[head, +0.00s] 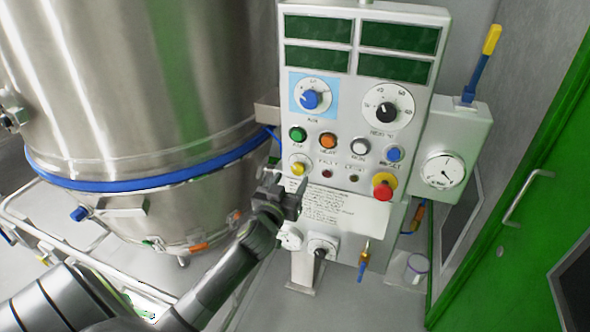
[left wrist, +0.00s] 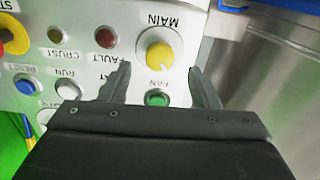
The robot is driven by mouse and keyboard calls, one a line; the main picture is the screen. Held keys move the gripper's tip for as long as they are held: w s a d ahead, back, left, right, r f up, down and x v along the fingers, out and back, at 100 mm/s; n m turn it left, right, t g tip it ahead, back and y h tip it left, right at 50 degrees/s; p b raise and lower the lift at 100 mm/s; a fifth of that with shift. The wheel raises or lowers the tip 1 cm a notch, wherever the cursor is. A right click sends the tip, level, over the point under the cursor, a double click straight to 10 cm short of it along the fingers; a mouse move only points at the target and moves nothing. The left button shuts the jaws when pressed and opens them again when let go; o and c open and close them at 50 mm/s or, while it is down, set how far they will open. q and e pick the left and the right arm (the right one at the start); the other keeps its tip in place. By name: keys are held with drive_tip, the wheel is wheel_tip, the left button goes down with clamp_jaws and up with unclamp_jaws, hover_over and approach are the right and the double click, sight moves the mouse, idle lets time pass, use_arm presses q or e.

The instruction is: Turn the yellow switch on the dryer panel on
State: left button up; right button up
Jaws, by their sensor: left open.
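The dryer panel (head: 335,118) is a white upright box. Its yellow switch (head: 298,169), a round knob on a white dial, sits at the left of the lower rows. In the left wrist view the yellow switch (left wrist: 159,57) appears upside down, labelled MAIN. My left gripper (head: 287,182) is open and empty, just below and in front of the switch. In the left wrist view its two fingertips (left wrist: 159,71) stand either side of the switch's line, with the knob centred in the gap. Contact with the knob cannot be told. My right gripper is out of view.
A green button (head: 298,134), other coloured buttons and a red emergency stop (head: 382,188) are close by. A blue knob (head: 310,99) and black knob (head: 384,112) are above. A steel vessel (head: 140,75) stands left; a green door (head: 530,200) is right.

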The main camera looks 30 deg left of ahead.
sight(296, 171)
use_arm(q)
drive_tip(key=shift+p+x, duration=0.3)
drive_tip(key=shift+x, duration=1.8)
drive_tip(key=c, duration=1)
drive_tip(key=shift+m, duration=0.4)
drive_tip(key=m, duration=0.5)
drive_tip(key=shift+m+p, duration=0.3)
drive_tip(key=shift+p, duration=0.1)
drive_tip(key=m+p, duration=0.1)
drive_tip(key=m, duration=0.4)
drive_tip(key=shift+m, duration=0.3)
drive_tip(key=shift+f, duration=0.1)
